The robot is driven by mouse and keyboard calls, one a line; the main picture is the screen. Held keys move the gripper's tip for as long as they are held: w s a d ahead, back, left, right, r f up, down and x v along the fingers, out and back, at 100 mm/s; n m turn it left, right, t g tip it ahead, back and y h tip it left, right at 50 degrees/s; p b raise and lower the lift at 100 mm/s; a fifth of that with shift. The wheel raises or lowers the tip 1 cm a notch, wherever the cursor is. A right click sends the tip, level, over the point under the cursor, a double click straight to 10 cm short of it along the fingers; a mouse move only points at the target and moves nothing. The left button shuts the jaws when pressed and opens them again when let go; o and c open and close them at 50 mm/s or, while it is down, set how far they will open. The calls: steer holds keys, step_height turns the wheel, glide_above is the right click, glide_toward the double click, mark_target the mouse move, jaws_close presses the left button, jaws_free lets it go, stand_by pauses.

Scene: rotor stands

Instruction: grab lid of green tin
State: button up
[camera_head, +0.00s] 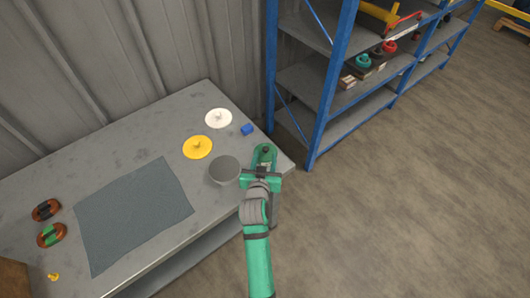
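A rounded green shape with a small dark knob (264,153) shows at the right end of the grey table, just beyond my gripper. It may be the lid of the green tin, but its green matches my arm and I cannot tell them apart surely. My gripper (263,168) is over this spot, seen from behind and above. Its fingertips are hidden or too small to make out, so neither its opening nor any contact shows. The body of a green tin is not clearly visible.
Left of my gripper are a grey round item (225,170), a yellow knobbed disc (198,147), a white knobbed disc (218,118) and a blue block (246,130). A grey mat (133,215) lies mid-table (205,235). A blue-framed shelf (335,85) stands behind right.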

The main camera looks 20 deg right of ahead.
mark_target(265, 149)
steer(key=shift+a+x, duration=0.15)
steer(key=shift+x, duration=1.55)
steer(key=shift+a+x, duration=0.15)
steer(key=shift+x, duration=1.6)
steer(key=shift+w, duration=0.15)
jaws_close()
